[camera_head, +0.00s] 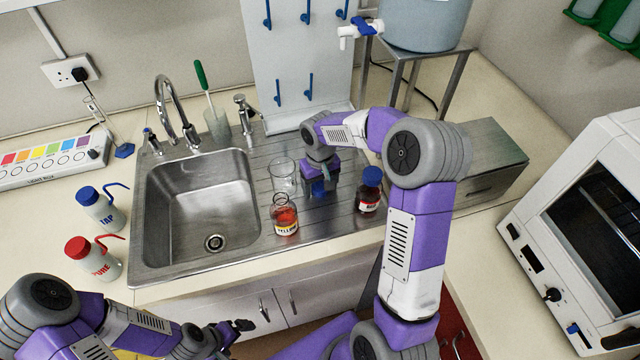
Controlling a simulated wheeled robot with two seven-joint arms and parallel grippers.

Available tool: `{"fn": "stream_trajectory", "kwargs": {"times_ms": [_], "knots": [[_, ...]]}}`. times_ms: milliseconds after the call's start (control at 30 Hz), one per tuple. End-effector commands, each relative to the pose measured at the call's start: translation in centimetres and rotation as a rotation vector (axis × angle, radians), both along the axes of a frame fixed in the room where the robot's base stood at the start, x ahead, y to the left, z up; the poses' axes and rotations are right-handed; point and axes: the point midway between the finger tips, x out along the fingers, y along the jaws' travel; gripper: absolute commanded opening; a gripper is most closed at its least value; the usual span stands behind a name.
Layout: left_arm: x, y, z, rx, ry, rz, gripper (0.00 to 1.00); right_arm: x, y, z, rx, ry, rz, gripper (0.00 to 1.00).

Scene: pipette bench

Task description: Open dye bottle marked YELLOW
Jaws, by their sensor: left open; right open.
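The bottle marked YELLOW (285,219) stands upright on the drainboard, right of the sink, with orange-red liquid inside. Its clear neck shows no cap. My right gripper (319,187) is open, low over the drainboard behind and right of this bottle, apart from it. A small blue item (318,189) shows at its fingertips; I cannot tell whether it is a cap. A second dark red bottle with a blue cap (369,190) stands to the right, beside my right arm. My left gripper (243,325) is open and empty in front of the counter edge, low in the view.
A clear glass beaker (284,176) stands behind the YELLOW bottle. The steel sink (200,205) is empty. TAP (101,209) and PURE (93,259) wash bottles stand left of it. A metal box (490,165) and a white oven-like machine (590,235) are at the right.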

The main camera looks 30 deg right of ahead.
Motion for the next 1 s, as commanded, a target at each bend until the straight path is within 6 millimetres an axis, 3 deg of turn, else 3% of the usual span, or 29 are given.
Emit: {"fn": "stream_trajectory", "kwargs": {"times_ms": [167, 600, 800, 1000], "knots": [[0.0, 0.0, 0.5, 0.000, 0.000, 0.000, 0.98, 0.1, 0.0, 1.5, 0.000, -0.005, -0.001, 0.73], [0.0, 0.0, 2.3, 0.000, 0.000, 0.000, 0.98, 0.1, 0.0, 10.4, 0.000, -0.005, 0.000, 0.73], [0.0, 0.0, 2.5, 0.000, 0.000, 0.000, 0.98, 0.0, 0.0, 12.2, 0.000, -0.001, 0.000, 0.73], [0.0, 0.0, 2.5, 0.000, 0.000, 0.000, 0.98, 0.0, 0.0, 12.4, 0.000, 0.000, 0.000, 0.73]]}}
